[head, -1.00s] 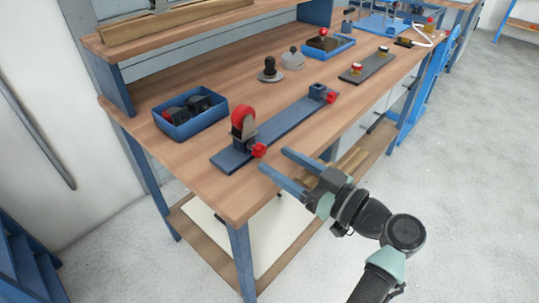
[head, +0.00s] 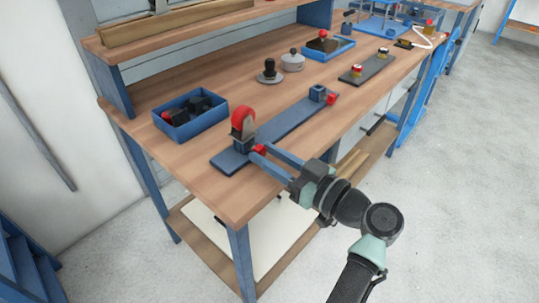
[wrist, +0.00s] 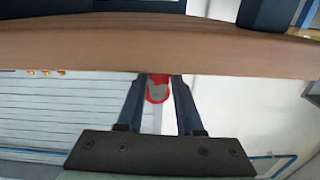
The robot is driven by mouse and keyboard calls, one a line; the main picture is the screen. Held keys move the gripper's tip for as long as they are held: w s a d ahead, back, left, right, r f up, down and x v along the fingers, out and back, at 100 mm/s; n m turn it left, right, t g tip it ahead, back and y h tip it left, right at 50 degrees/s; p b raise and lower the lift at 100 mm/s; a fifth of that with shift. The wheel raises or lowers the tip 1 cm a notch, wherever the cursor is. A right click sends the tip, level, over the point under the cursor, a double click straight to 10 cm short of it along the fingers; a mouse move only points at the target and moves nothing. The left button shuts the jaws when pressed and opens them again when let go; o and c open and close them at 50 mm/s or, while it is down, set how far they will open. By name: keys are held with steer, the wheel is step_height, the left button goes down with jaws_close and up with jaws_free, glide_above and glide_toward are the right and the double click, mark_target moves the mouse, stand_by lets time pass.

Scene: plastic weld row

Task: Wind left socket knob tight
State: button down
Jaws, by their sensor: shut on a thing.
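A long blue bar (head: 285,126) lies on the workbench near its front edge. Its left socket (head: 242,144) holds an upright caster with a red wheel (head: 243,120). The left socket knob (head: 260,148) is red and sticks out from the socket's front side, partly hidden by the fingers. My gripper (head: 259,151) reaches in from the front right, with one blue finger on each side of this knob, shut on it. In the wrist view red shows between the fingertips (wrist: 158,88). The right socket (head: 317,92) looks empty and has its own red knob (head: 332,99).
A blue bin (head: 190,123) with dark and red parts stands left of the bar. Behind it are a black-knobbed piece (head: 269,72), a grey lidded piece (head: 292,60) and a blue tray (head: 328,48). A dark plate (head: 369,70) lies farther right.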

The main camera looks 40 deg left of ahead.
steer(key=shift+m, duration=0.3)
steer(key=m+p, duration=0.2)
steer(key=m, duration=0.1)
steer(key=shift+m, duration=0.3)
steer(key=shift+w+m+p, duration=0.1)
steer(key=shift+m+p, duration=0.8)
steer(key=shift+m, duration=0.9)
steer(key=shift+f, duration=0.1)
steer(key=c, duration=0.5)
jaws_free()
steer(key=shift+c, duration=0.2)
